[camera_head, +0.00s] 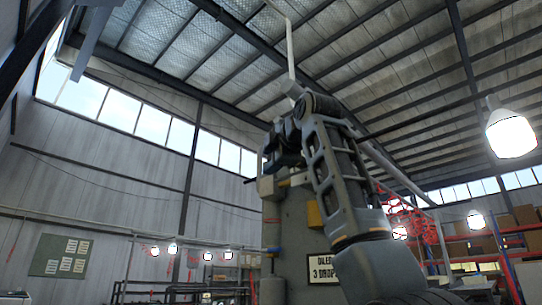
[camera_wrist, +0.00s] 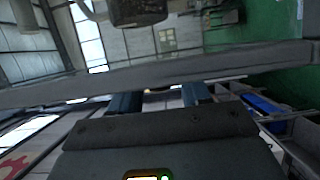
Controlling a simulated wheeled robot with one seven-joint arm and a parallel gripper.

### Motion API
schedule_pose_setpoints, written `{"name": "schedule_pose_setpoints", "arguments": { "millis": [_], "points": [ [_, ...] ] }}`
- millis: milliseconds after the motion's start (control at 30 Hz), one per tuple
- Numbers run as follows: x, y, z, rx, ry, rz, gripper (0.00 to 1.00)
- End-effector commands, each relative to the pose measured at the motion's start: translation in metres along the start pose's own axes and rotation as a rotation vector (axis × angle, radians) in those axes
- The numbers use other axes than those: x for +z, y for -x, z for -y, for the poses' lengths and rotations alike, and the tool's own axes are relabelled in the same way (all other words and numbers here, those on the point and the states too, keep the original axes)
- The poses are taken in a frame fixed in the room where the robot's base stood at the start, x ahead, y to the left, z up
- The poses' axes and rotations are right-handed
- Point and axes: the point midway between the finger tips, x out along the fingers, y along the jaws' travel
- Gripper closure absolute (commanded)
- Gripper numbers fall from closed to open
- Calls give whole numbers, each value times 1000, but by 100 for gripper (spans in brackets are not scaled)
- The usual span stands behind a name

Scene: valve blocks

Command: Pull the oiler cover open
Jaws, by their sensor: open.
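A grey-green block (camera_head: 295,245) stands in the middle of the head view, with a sign (camera_head: 323,268) that seems to read "OILER 3 DROPS". A small yellow part (camera_head: 314,213) sits on its face, and a pale yellow part (camera_head: 268,188) on its upper left edge. I cannot tell which part is the oiler cover. My gripper (camera_head: 283,150) is at the top of the block, partly hidden by my arm. In the wrist view my gripper (camera_wrist: 160,101) has its two dark blue fingers apart. A grey bar crosses just beyond them; contact is unclear.
In the wrist view a dark rounded part (camera_wrist: 138,12) hangs at the top, and the green floor (camera_wrist: 275,30) shows at right. In the head view a noticeboard (camera_head: 60,256) is on the left wall, shelving with boxes (camera_head: 485,247) stands at right, and lamps hang around.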

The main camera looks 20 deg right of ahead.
Motion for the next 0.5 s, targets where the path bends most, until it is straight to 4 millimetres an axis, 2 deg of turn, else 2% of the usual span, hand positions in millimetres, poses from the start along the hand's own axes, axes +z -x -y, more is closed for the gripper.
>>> {"name": "schedule_pose_setpoints", "arguments": {
  "millis": [200,500],
  "points": [
    [0,0,0,0,0,0,54],
    [0,0,0,0,0,0,83]
  ]
}}
